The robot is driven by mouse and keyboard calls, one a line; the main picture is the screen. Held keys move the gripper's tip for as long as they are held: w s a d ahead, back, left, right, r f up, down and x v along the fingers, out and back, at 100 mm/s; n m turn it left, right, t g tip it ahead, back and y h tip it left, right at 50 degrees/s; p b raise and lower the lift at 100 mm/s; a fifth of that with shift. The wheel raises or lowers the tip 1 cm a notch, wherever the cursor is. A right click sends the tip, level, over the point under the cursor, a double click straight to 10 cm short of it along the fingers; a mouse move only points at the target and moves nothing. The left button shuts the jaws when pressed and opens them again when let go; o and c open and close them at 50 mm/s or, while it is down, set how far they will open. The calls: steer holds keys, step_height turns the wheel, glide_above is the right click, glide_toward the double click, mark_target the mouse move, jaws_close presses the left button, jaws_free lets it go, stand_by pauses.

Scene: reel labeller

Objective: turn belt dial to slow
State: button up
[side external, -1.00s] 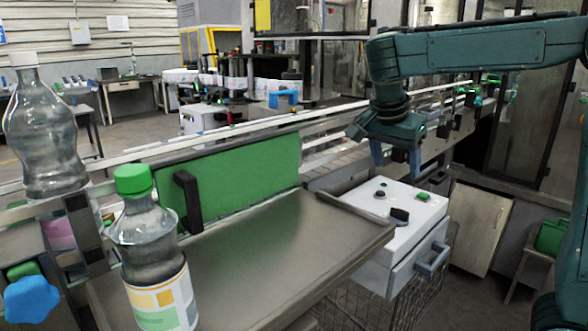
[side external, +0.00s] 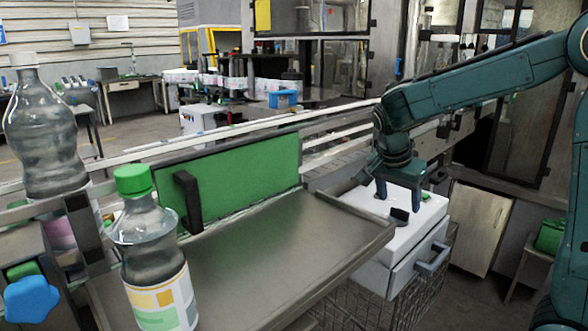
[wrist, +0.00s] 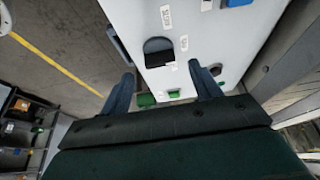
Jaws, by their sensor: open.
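The belt dial (side external: 399,215) is a black knob on top of a white control box (side external: 425,222). My gripper (side external: 399,195) points down over the box, just behind and above the dial in the side view. In the wrist view my gripper (wrist: 163,82) is open, its two fingers apart with nothing between them. Whether a finger touches the box top cannot be told.
A green button (wrist: 174,94) sits on the box near the fingers. The box front has a drawer with a grey handle (side external: 433,259). A metal tray (side external: 270,250) with a green panel (side external: 235,180) stands left of the box. A green-capped bottle (side external: 150,260) stands front left.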

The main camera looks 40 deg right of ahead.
mark_target(400, 210)
steer(key=shift+x, duration=1.75)
steer(key=c, duration=1)
